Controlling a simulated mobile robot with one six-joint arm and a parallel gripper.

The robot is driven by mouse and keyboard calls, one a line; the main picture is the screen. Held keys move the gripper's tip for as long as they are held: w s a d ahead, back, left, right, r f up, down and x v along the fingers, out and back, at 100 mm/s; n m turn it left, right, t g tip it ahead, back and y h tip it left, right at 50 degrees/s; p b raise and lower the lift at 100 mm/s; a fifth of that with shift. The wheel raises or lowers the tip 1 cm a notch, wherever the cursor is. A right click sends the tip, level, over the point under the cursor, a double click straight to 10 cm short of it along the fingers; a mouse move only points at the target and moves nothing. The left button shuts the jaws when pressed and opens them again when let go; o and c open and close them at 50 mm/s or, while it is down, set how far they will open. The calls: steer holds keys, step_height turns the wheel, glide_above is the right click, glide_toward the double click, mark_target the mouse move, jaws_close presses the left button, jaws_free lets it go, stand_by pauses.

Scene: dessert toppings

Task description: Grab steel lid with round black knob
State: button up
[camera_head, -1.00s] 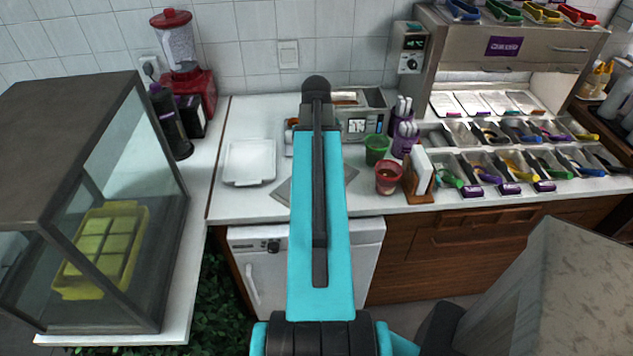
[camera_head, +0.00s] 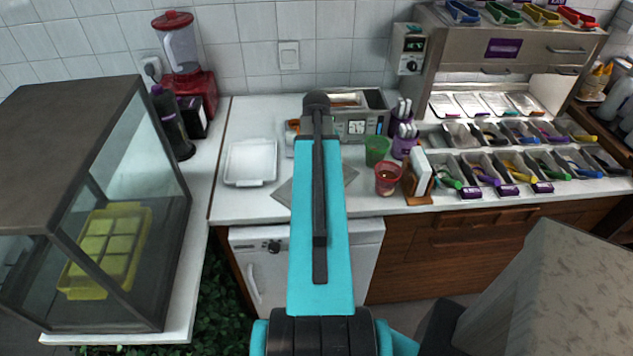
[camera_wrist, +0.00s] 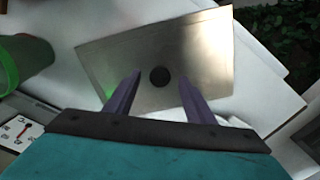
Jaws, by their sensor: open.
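The steel lid (camera_wrist: 195,55) is a flat, shiny rectangular plate with a round black knob (camera_wrist: 159,77) at its middle in the wrist view. In the head view the steel lid (camera_head: 284,192) lies on the white counter, mostly hidden behind my arm. My gripper (camera_wrist: 158,90) is open, with its two purple fingers on either side of the knob in the picture. I cannot tell how far the fingertips are above the lid. The gripper is hidden behind my arm in the head view.
A green cup (camera_head: 376,150) and a red cup (camera_head: 388,179) stand right of the lid. A white tray (camera_head: 250,162) lies to its left. A grey scale-like machine (camera_head: 357,126) stands behind. The counter's front edge is close to the lid.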

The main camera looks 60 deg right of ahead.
steer(key=shift+f, duration=0.95)
jaws_close()
steer(key=shift+r, duration=0.25)
step_height(320, 180, up, 10)
steer(key=b, duration=0.2)
steer(key=shift+f, duration=0.2)
stand_by(0.5)
steer(key=shift+w+a, duration=0.1)
steer(key=shift+w, duration=0.05)
stand_by(0.5)
